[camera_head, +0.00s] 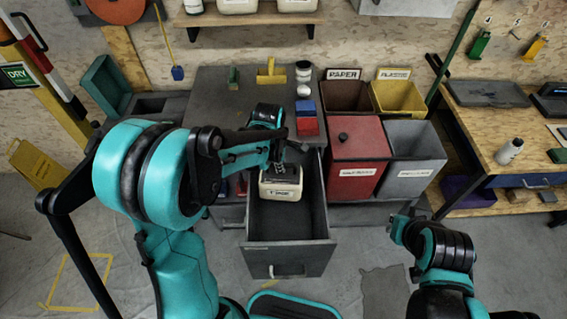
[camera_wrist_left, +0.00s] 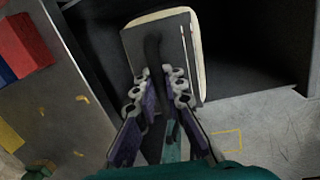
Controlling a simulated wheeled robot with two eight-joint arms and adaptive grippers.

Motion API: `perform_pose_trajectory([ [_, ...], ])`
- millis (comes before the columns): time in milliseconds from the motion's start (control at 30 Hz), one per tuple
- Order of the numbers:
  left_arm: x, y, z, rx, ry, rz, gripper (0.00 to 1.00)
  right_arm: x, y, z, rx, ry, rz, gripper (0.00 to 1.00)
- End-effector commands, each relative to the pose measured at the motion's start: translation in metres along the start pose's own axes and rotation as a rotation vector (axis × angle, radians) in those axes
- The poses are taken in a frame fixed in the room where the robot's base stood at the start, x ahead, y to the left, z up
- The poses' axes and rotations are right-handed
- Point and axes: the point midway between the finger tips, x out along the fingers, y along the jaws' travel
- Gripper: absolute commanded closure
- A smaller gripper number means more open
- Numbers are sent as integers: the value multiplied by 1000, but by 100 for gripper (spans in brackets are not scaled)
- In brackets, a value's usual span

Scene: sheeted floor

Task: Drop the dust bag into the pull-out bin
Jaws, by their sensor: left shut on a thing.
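The dust bag (camera_head: 281,191), a cream block with a dark top and a printed label, appears within the outline of the open pull-out bin (camera_head: 290,257), toward its back. How deep it hangs, or whether it touches the bottom, I cannot tell. In the left wrist view the dust bag (camera_wrist_left: 181,47) shows its dark face, cream edge and a dark strap running between my fingers. My left gripper (camera_head: 279,166) is shut on the bag from above; its fingers (camera_wrist_left: 163,80) close around the strap. My right gripper (camera_head: 399,229) is at the lower right, away from the bag; its fingers are unclear.
A red lidded bin (camera_head: 357,156) and a grey bin (camera_head: 413,160) stand right of the drawer. Paper (camera_head: 346,96) and plastic (camera_head: 398,97) bins are behind them. Small blocks and jars sit on the grey cabinet top (camera_head: 215,95). A workbench (camera_head: 495,130) stands at right.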

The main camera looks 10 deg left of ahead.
Motion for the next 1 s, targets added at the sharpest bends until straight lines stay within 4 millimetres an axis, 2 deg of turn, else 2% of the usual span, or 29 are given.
perform_pose_trajectory([
  [333, 43, -6, -4, 0, 0, 0, 100, 28, 0, 20, 0, 0, 0, 100],
  [467, 50, -7, -5, 0, 0, 0, 100, 31, 0, 22, 0, 0, 0, 100],
  [700, 49, -7, -5, 0, 0, 0, 100, 30, 0, 22, 0, 0, 0, 100],
  [733, 49, -7, -5, 0, 0, 0, 85, 30, 0, 22, 0, 0, 0, 100],
  [800, 49, -7, -5, 0, 0, 0, 67, 30, 0, 22, 0, 0, 0, 100],
  [1000, 49, -7, -5, 0, 0, 0, 66, 30, 0, 22, 0, 0, 0, 100],
])
